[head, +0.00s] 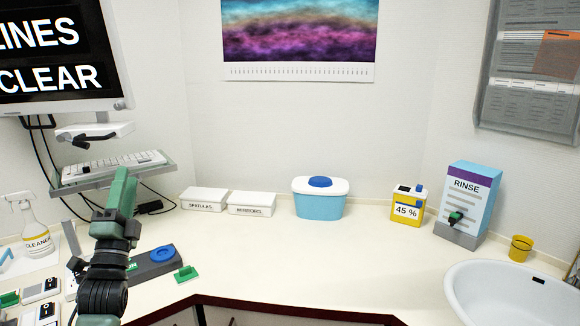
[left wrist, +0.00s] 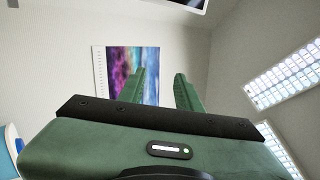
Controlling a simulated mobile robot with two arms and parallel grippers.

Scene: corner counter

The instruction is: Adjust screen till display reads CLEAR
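The screen (head: 55,48) is at the upper left of the head view, cut off by the frame's left and top edges. Its black display shows white letters reading "LINES" above "CLEAR"; the start of the upper line may be cut off. A dark handle (head: 96,139) sits under the white bracket below the screen. My right gripper is not in view.
A keyboard (head: 112,167) lies on the grey shelf (head: 115,178). Two white boxes (head: 205,200), a blue tub (head: 320,201), a yellow container (head: 408,205) and a RINSE box (head: 468,200) stand along the back. The middle counter is clear; a sink (head: 515,290) is at right.

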